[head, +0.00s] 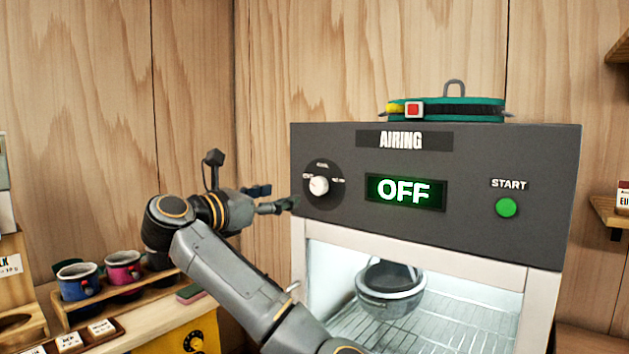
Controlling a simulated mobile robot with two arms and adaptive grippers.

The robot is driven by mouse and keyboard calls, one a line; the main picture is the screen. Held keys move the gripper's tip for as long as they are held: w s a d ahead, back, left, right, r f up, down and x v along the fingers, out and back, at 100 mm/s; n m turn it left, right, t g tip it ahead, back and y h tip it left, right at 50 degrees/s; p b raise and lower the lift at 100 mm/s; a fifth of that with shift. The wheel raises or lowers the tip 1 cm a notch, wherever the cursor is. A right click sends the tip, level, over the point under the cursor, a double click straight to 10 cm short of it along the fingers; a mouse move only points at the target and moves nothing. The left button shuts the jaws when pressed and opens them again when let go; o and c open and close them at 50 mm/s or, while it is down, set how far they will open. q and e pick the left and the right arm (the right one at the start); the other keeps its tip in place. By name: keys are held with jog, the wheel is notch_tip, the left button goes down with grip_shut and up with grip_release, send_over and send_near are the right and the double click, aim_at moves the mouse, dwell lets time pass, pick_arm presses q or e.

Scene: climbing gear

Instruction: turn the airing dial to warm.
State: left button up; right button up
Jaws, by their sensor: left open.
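The airing dial (319,185) is a white knob on a dark round plate at the left of the grey cabinet front (470,150). Small labels ring it, too small to read surely. The display (405,191) beside it reads OFF in green. A green START button (506,208) is at the right of the panel. My left gripper (278,198) is open and empty, just left of the dial plate, its fingers pointing right toward the panel. It looks apart from the knob. My right gripper is not in view.
The lit cabinet bay below holds a grey bowl-like item (391,287) on a wire rack (440,325). Blue (79,281) and pink (123,267) mugs stand on a wooden shelf at left.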

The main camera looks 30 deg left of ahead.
aim_at(316, 186)
pick_arm(q)
jog(key=w+p, duration=0.1)
jog(key=w, duration=0.2)
jog(key=w+p, duration=0.1)
jog(key=w, duration=0.2)
jog(key=w+d, duration=0.1)
jog(key=w, duration=0.3)
jog(key=shift+w+p, duration=0.1)
jog(key=shift+p, duration=0.3)
jog(key=shift+w, duration=0.75)
jog(key=shift+c, duration=0.5)
jog(key=c, duration=1.1)
